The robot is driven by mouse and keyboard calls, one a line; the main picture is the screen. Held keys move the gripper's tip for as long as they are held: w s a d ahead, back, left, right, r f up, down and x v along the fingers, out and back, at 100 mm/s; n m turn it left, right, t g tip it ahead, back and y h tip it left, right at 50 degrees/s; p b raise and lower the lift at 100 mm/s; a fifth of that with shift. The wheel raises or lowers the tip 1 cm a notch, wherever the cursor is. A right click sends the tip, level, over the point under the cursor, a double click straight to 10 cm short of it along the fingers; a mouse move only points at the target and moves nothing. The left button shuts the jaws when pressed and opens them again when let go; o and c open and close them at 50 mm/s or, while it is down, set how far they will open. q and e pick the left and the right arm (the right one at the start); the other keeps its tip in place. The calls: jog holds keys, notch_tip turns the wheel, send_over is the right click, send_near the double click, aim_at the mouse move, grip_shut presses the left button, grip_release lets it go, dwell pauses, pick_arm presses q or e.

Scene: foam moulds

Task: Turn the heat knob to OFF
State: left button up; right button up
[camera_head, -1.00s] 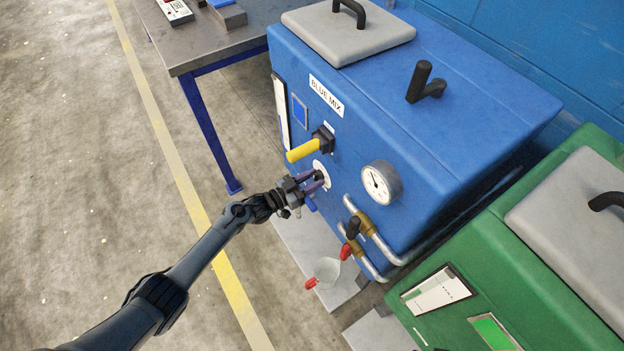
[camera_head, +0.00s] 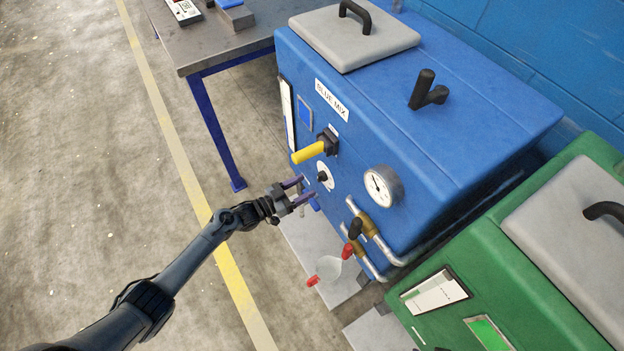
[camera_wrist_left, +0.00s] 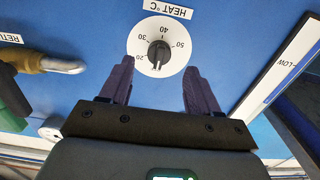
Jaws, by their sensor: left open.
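The heat knob (camera_head: 322,176) is a small black knob on a round white dial, on the front of the blue machine (camera_head: 420,140). In the left wrist view the knob (camera_wrist_left: 159,53) shows upside down below a HEAT °C label (camera_wrist_left: 167,9), with the numbers 20 to 50 around it. Its narrow grip runs roughly up and down the picture; I cannot read an OFF mark. My left gripper (camera_head: 307,187) is open and empty, its two purple fingers in front of the dial and clear of the knob. My right gripper is not in view.
A yellow-handled switch (camera_head: 311,151) sits just above the dial. A green machine (camera_head: 520,250) stands at right, a metal table (camera_head: 215,45) behind. Floor at left is clear.

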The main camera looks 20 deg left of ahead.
pick_arm(q)
jog(key=p+v, duration=0.1)
jog(key=v, duration=0.4)
jog(key=shift+s+a, duration=0.2)
jog(key=shift+s, duration=0.05)
